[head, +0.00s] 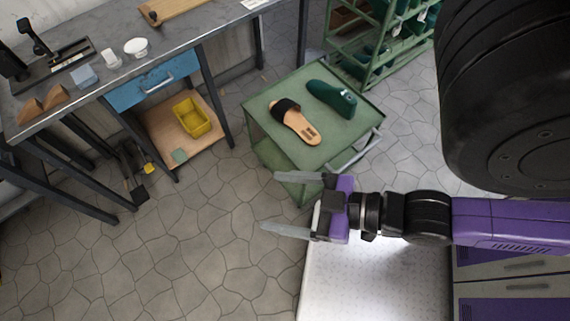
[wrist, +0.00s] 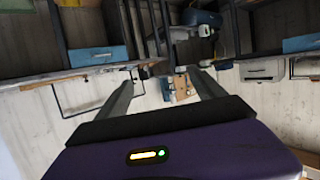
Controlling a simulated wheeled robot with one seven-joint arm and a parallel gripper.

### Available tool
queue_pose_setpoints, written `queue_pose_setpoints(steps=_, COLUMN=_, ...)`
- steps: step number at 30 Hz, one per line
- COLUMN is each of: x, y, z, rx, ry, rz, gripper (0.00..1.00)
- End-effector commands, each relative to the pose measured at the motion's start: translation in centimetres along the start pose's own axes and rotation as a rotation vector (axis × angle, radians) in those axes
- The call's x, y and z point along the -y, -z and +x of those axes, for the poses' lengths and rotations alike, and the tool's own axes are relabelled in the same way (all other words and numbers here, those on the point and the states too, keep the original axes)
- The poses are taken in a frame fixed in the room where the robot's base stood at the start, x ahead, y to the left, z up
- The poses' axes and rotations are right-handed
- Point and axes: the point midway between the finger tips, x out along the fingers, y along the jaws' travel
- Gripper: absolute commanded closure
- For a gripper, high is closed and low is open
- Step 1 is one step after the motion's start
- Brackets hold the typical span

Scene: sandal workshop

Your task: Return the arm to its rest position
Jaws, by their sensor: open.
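My gripper (head: 268,203) is open and empty in the head view, its two grey fingers spread apart and pointing left. It is held over the stone floor, at the left edge of a white surface. In the wrist view the two fingers (wrist: 160,90) reach forward with nothing between them. My purple arm stretches in from the right of the head view. A sandal (head: 297,121) with a black strap and a tan sole lies on the green cart (head: 262,112). A dark green shoe form (head: 331,98) lies beside it on the cart.
A grey workbench (head: 190,42) with a blue drawer (head: 152,82) stands at the upper left. A yellow bin (head: 192,116) sits on its lower shelf. A green rack (head: 366,62) stands behind the cart. The floor left of my gripper is clear.

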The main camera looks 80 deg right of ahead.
Motion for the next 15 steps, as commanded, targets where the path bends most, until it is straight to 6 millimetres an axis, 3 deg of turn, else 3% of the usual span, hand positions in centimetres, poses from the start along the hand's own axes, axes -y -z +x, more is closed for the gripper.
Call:
queue_pose_setpoints(steps=4, x=0.8, y=1.8, z=-1.3, rx=-0.042, ry=0.033, rz=0.018, gripper=0.21)
queue_pose_setpoints(steps=15, x=0.8, y=2.4, z=-1.5, rx=-0.048, ry=0.036, rz=0.021, gripper=0.21)
